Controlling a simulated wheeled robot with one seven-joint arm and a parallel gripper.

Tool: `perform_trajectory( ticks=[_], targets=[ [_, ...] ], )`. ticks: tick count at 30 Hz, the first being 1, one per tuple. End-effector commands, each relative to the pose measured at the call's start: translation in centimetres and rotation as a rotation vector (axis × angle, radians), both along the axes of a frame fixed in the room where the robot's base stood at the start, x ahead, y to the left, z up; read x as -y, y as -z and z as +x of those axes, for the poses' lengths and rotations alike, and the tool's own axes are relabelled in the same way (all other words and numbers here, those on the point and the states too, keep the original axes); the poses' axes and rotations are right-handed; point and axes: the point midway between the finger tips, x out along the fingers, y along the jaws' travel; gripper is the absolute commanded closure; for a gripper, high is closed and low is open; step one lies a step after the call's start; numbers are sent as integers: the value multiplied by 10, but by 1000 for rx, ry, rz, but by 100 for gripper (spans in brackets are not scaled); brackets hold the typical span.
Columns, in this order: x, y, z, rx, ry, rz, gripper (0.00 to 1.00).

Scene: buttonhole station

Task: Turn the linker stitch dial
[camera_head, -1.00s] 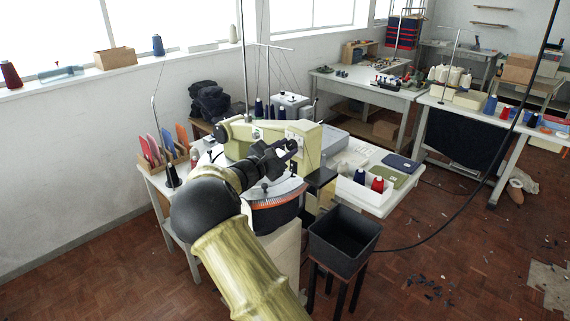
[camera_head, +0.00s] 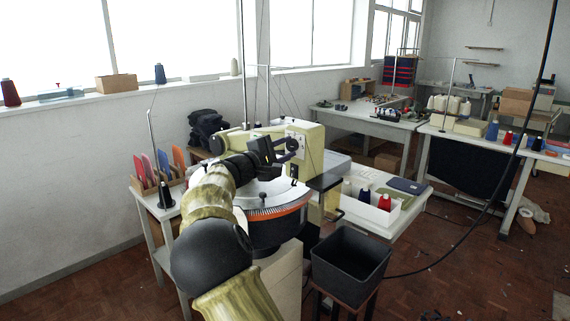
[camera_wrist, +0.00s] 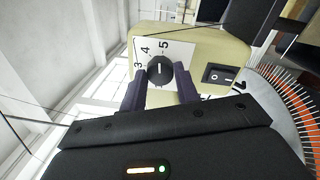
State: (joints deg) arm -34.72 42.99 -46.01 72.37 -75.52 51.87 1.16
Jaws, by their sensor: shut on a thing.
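The linker (camera_head: 301,134) is a cream machine with a round toothed plate, on a bench. Its stitch dial (camera_wrist: 160,69) is a dark knob on a white face plate, where the numerals 3, 4 and 5 show. The knob's light mark points roughly up in the wrist view, near the 5. My gripper (camera_wrist: 160,84) has its two dark fingers on either side of the knob and is shut on it. In the head view my gripper (camera_head: 279,151) reaches the machine's front face, and the fingertips are too small to make out clearly.
A black rocker switch (camera_wrist: 218,76) sits right of the dial in the wrist view. The orange-edged toothed plate (camera_head: 272,211) lies below my gripper. A black bin (camera_head: 350,257) stands in front, and a tray with yarn cones (camera_head: 384,202) is to the right.

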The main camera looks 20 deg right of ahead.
Motion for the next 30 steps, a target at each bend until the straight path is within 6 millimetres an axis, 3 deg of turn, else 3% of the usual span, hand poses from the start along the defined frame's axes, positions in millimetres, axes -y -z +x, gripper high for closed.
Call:
perform_trajectory(
  ticks=[9,24,25,27,30],
  targets=[
    [0,2,0,115,2,67,92],
    [0,1,0,132,2,78,92],
    [0,1,0,132,2,78,63],
    [0,1,0,132,2,78,49],
    [0,1,0,131,2,78,47]
  ],
)
